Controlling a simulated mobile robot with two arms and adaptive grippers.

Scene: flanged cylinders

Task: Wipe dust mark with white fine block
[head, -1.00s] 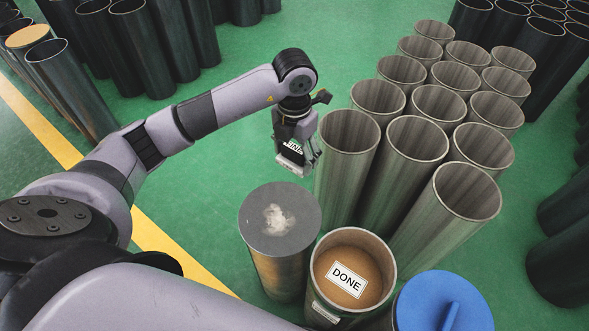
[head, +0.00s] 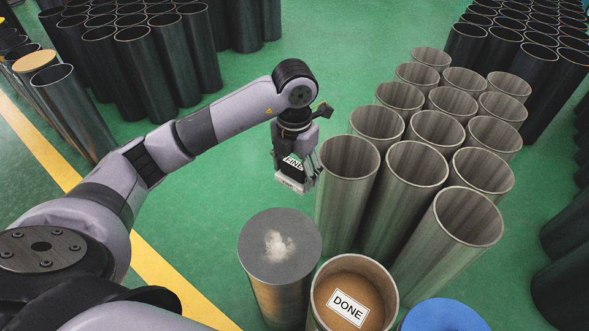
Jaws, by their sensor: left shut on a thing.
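The dust mark (head: 279,244) is a pale whitish smudge on the flat grey top of a capped cylinder (head: 258,268) at lower centre. The block is apart from the dust mark, beyond the capped cylinder in the picture, beside the grey open cylinders. The fingers partly hide the block. My right gripper is not in view.
A cylinder holding a "DONE" card (head: 347,307) stands right of the capped one, near a blue lid (head: 443,316). Grey open cylinders (head: 400,190) crowd the right. Black cylinders (head: 155,75) stand at the back left. Green floor (head: 205,215) is clear left of the gripper.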

